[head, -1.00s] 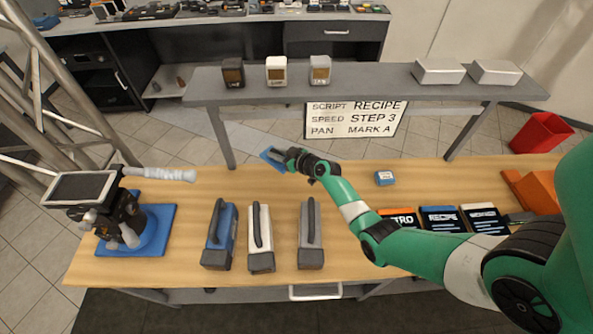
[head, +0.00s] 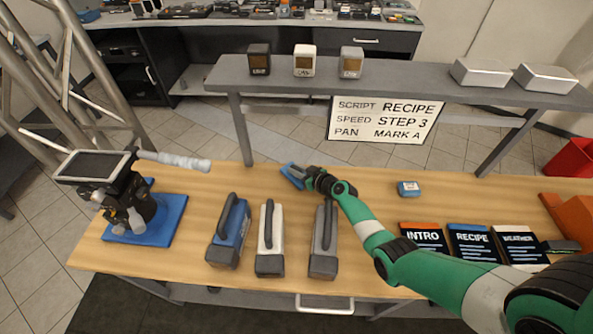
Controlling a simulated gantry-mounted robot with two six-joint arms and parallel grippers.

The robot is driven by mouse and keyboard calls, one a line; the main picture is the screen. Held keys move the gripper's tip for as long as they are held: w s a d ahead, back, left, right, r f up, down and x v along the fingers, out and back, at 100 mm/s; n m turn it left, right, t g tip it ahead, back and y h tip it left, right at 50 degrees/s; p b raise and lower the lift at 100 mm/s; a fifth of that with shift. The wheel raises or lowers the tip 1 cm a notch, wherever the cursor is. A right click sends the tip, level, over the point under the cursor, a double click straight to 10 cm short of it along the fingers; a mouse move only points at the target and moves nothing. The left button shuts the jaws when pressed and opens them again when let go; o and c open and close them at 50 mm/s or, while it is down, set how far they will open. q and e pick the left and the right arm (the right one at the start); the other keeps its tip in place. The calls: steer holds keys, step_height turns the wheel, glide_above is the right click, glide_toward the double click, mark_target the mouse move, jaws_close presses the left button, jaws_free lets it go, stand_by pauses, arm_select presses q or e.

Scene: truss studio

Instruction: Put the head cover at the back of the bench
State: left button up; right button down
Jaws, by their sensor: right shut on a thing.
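My right gripper (head: 304,177) is shut on a small flat blue piece (head: 291,174), which I take to be the head cover. Its fingers hide part of it. The piece is at the back of the wooden bench (head: 375,210), near the back edge and behind the grey handled block. I cannot tell whether it touches the bench top. The camera head with a screen (head: 112,178) stands on a blue base (head: 160,232) at the left end, its pale handle pointing right. My left gripper is out of view.
Blue (head: 229,235), white (head: 270,245) and grey (head: 324,245) handled blocks stand along the front. Dark cards (head: 473,240) lie at right. A raised grey shelf (head: 400,82) stands behind the bench.

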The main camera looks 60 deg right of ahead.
steer(key=c, duration=0.8)
jaws_free()
steer(key=shift+o, duration=0.2)
steer(key=shift+r, duration=0.1)
steer(key=shift+s+r+p, duration=0.2)
steer(key=shift+p, duration=0.35)
steer(key=p+v, duration=0.4)
steer(key=v, duration=0.6)
steer(key=shift+s+a, duration=0.15)
steer(key=shift+s, duration=0.05)
steer(key=shift+s+a+r, duration=0.2)
steer(key=shift+s, duration=0.3)
steer(key=shift+r+p, duration=0.1)
steer(key=shift+p, duration=0.25)
